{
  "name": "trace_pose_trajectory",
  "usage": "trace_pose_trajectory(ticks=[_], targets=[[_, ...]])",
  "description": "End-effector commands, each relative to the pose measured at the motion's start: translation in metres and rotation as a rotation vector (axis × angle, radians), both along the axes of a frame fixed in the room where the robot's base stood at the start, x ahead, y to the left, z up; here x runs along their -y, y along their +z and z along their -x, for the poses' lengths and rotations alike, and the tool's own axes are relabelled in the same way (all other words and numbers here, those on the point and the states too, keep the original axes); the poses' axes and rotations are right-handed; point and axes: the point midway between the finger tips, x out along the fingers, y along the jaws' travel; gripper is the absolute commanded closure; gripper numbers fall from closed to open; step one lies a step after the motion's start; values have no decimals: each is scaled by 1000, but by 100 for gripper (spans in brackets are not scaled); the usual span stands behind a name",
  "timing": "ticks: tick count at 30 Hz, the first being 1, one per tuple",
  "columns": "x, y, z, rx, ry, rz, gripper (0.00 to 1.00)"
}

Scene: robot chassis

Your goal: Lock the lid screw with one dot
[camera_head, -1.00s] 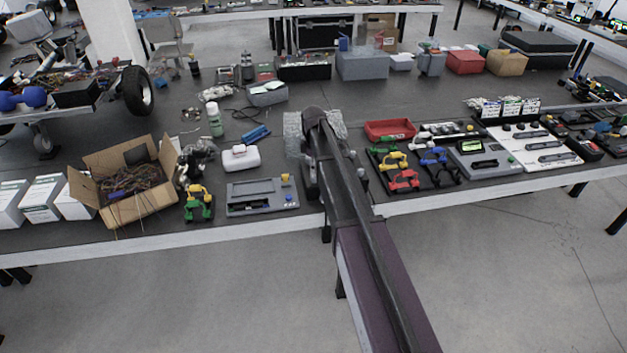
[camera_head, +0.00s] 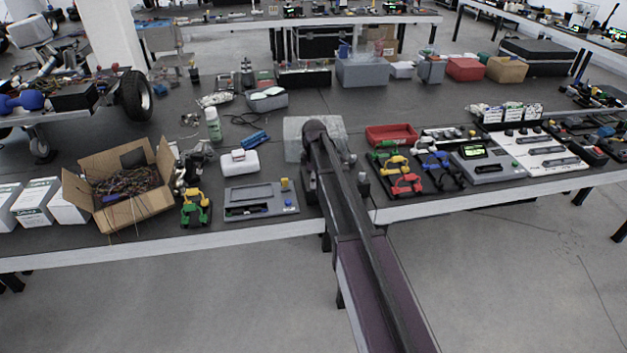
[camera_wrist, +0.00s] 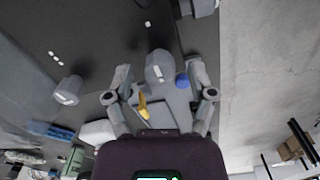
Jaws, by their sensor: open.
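In the wrist view my gripper (camera_wrist: 159,72) is open, one finger on each side of the picture's middle. A grey rounded cylinder (camera_wrist: 155,62) with a white mark on its end shows between the fingertips; I cannot tell whether they touch it or how many dots it bears. A second grey cylinder (camera_wrist: 68,90) with white marks stands to the left. A small white mark (camera_wrist: 147,23) and several white dots (camera_wrist: 55,57) show on dark surfaces. In the head view my arm reaches a pale grey block (camera_head: 294,140) on the bench and hides the fingers.
A grey panel box (camera_head: 250,193) with a yellow part and a blue knob lies left of my arm. The blue knob (camera_wrist: 182,81) also shows near the right finger. Colored clamps (camera_head: 407,184) and a red tray (camera_head: 390,135) stand to the right. An open carton (camera_head: 145,211) is farther left.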

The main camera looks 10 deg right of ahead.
Motion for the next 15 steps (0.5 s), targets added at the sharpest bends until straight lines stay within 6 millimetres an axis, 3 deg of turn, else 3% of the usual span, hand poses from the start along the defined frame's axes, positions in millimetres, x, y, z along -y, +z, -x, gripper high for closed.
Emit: trace_pose_trajectory(ticks=[2, 9, 15], targets=[[0, 0, 0, 0, 0, 0, 29], [0, 0, 0, 0, 0, 0, 97], [0, 0, 0, 0, -1, 0, 100]])
